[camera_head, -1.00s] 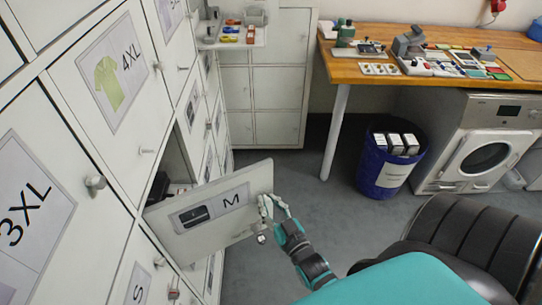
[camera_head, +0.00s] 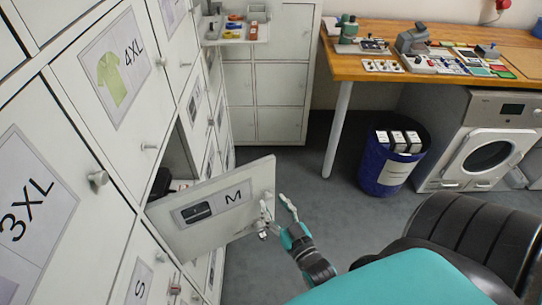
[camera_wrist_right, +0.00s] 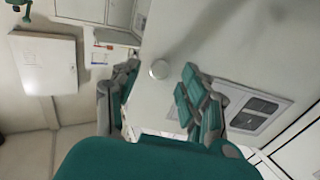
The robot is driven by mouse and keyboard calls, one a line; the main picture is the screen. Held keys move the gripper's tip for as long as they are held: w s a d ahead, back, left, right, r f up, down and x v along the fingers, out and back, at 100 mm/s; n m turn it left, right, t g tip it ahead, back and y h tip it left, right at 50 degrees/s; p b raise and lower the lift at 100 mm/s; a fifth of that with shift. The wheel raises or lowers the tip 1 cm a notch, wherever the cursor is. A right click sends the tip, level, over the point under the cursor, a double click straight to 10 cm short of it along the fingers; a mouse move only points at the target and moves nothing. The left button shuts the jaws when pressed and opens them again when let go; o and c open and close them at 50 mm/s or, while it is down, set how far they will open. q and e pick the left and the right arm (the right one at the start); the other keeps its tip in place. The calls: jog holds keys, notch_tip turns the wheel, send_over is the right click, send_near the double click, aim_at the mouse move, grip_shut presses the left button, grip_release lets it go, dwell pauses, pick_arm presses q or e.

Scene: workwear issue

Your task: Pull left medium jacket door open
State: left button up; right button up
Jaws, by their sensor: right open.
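The medium jacket door (camera_head: 215,220), a pale panel marked M with a dark jacket picture, stands swung out from the locker wall. Its open compartment (camera_head: 176,152) shows behind it, with dark items inside. My right gripper (camera_head: 275,205) is open at the door's free edge. In the right wrist view its fingers (camera_wrist_right: 159,76) stand apart on either side of the round door knob (camera_wrist_right: 159,69), and the door face (camera_wrist_right: 245,45) fills the upper right. I cannot tell whether a finger touches the door. My left gripper is out of view.
Closed locker doors marked 3XL (camera_head: 28,200), 4XL (camera_head: 120,70) and S (camera_head: 138,288) line the left. A wooden workbench (camera_head: 350,68), a blue bin (camera_head: 376,175) and a washing machine (camera_head: 470,165) stand at the right. Grey floor (camera_head: 290,165) is clear beyond the door.

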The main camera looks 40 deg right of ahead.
jog(key=s+a, duration=0.1)
jog(key=s, duration=0.8)
jog(key=shift+s+a, duration=0.2)
jog(key=shift+s, duration=0.1)
